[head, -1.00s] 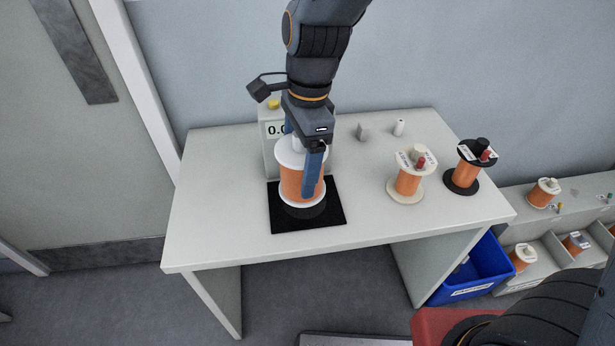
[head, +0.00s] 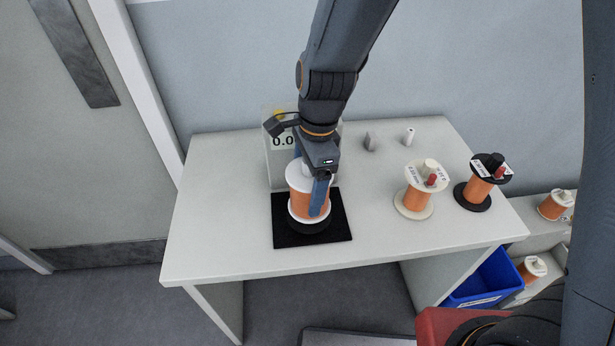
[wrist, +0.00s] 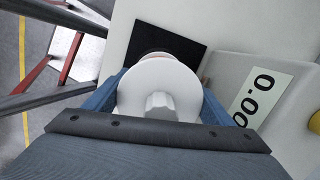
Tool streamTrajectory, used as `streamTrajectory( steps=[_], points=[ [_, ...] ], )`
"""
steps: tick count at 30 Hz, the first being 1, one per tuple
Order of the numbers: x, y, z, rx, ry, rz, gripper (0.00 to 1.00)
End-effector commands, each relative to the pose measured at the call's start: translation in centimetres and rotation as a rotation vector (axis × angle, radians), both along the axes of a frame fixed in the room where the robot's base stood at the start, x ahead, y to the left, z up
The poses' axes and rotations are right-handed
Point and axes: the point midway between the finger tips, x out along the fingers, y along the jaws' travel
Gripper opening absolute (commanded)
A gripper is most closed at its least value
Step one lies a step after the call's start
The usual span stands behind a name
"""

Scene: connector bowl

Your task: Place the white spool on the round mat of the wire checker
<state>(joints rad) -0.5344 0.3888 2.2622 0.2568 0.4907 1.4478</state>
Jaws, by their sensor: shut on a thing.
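The white spool (head: 307,199), wound with orange wire, is upright in my gripper (head: 317,190). My gripper is shut on it from above, with a blue finger on each side. The dark round mat (head: 311,229) shows just under the spool's lower flange, on the black square base (head: 338,230) of the wire checker (head: 282,160). Whether the spool touches the mat cannot be told. The wrist view shows the spool's white top flange (wrist: 158,82) between the fingers, and the checker's display (wrist: 253,100) reading 0.00. The spool hides most of the mat.
A cream spool (head: 416,193) and a black-flanged spool (head: 482,184) stand on the table's right side. Two small pieces, one grey (head: 370,141) and one white (head: 409,136), stand near the back. A blue bin (head: 485,283) is below right. The table's left side is clear.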

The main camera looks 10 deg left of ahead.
Motion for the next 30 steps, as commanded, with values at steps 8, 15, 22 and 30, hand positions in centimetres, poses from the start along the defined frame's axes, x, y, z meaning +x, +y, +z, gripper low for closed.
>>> streamTrajectory(
  steps=[8,15,22,30],
  points=[
    [0.0,0.1,-2.8,0.000,0.000,0.001,0.16],
    [0.0,0.1,-3.0,0.000,-0.001,0.001,0.16],
    [0.0,0.1,-3.3,0.000,0.000,0.001,0.16],
    [-0.1,0.0,-3.3,0.000,0.001,0.001,0.95]
  ],
)
